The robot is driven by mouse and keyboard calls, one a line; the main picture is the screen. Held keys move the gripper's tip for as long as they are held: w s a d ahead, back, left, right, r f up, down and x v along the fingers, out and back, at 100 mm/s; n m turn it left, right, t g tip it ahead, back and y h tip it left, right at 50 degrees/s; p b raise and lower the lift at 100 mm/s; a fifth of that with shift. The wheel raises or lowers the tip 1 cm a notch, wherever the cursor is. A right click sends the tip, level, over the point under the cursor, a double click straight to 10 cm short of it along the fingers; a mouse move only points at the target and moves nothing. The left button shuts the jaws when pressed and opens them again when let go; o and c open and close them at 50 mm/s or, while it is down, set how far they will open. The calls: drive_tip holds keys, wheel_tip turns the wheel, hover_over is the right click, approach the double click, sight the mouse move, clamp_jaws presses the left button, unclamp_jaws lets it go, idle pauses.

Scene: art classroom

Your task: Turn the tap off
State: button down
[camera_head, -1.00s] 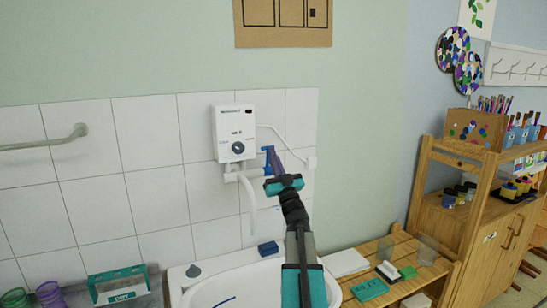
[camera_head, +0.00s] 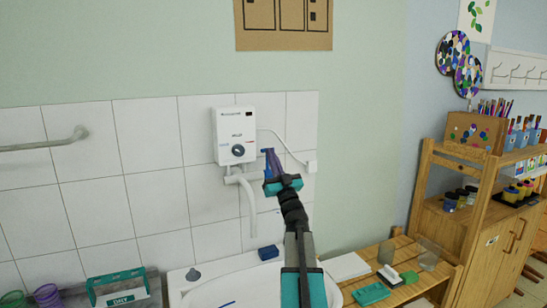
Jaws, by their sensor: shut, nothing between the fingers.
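The tap is a white pipe (camera_head: 245,177) under a white wall-mounted water heater (camera_head: 234,137). Its curved spout (camera_head: 252,208) hangs down over the sink (camera_head: 232,285). No water stream can be made out below it. My gripper (camera_head: 269,157) is raised just right of the pipe, in front of the tiled wall. Its blue-purple fingers are shut and empty, pointing up beside the heater's lower right corner. The tap's handle cannot be told apart, as my gripper covers the pipe's right end. Whether the fingers touch the tap is unclear.
A white cable runs from the heater to a wall box (camera_head: 311,166). A wooden slatted bench (camera_head: 425,282) and shelf (camera_head: 470,215) stand right. A teal-edged box (camera_head: 118,287) stands left.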

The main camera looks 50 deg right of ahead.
drive_tip(key=s+a+f+b, duration=0.1)
drive_tip(key=s+a+f, duration=0.1)
drive_tip(key=s, duration=0.3)
drive_tip(key=s+a+f+b, duration=0.1)
drive_tip(key=s+a+f, duration=0.1)
drive_tip(key=s, duration=0.4)
drive_tip(key=shift+s+f+b, duration=0.2)
drive_tip(key=shift+f+b, duration=0.2)
drive_tip(key=shift+f, duration=0.1)
drive_tip(key=shift+a, duration=0.1)
